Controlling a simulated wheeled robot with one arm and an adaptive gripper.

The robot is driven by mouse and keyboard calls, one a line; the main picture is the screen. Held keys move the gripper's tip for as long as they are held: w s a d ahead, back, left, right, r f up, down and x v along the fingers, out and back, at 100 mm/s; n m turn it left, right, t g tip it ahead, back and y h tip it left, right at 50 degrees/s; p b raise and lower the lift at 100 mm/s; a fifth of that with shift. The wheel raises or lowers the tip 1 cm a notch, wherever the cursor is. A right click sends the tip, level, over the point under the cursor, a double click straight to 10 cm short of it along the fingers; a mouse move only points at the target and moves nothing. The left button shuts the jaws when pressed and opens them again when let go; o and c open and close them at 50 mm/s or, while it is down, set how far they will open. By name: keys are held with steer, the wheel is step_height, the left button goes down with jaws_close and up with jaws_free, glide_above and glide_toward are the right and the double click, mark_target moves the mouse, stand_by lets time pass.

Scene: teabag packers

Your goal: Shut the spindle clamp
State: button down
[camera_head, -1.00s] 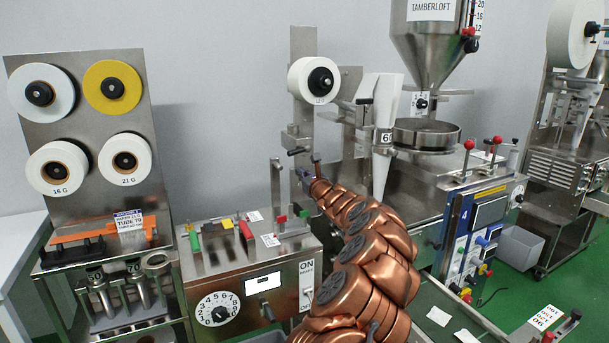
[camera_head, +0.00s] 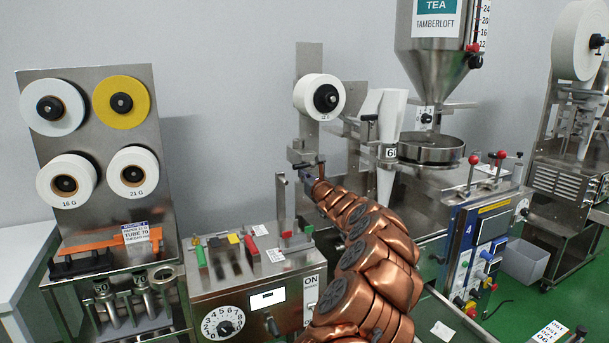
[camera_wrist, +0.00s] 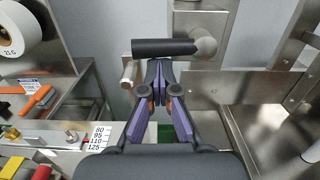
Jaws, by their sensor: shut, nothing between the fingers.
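The paper roll (camera_head: 314,97) sits on its spindle with a black hub (camera_head: 326,98), high on the upright plate. Below it, a lever with a black handle (camera_head: 302,165) sticks out of a metal block; I take this as the spindle clamp. In the wrist view the black handle (camera_wrist: 160,47) lies level, joined to a round metal knob at its right end. My gripper (camera_wrist: 159,68) is shut and empty, its fingertips just below the handle in the picture. I cannot tell whether they touch. In the head view my gripper (camera_head: 316,188) is small and partly hidden by my arm.
A machine box with a dial (camera_head: 223,323) and coloured levers stands below left. A board with several rolls (camera_head: 120,97) is at the left. A white funnel tube (camera_head: 386,150) and steel hopper (camera_head: 436,75) stand close on the right.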

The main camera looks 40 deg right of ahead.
steer(key=shift+r, duration=0.6)
step_height(320, 180, down, 5)
steer(key=b, duration=0.4)
steer(key=b+v, duration=0.4)
steer(key=v, duration=0.6)
steer(key=shift+s+m, duration=0.3)
steer(key=shift+a, duration=0.1)
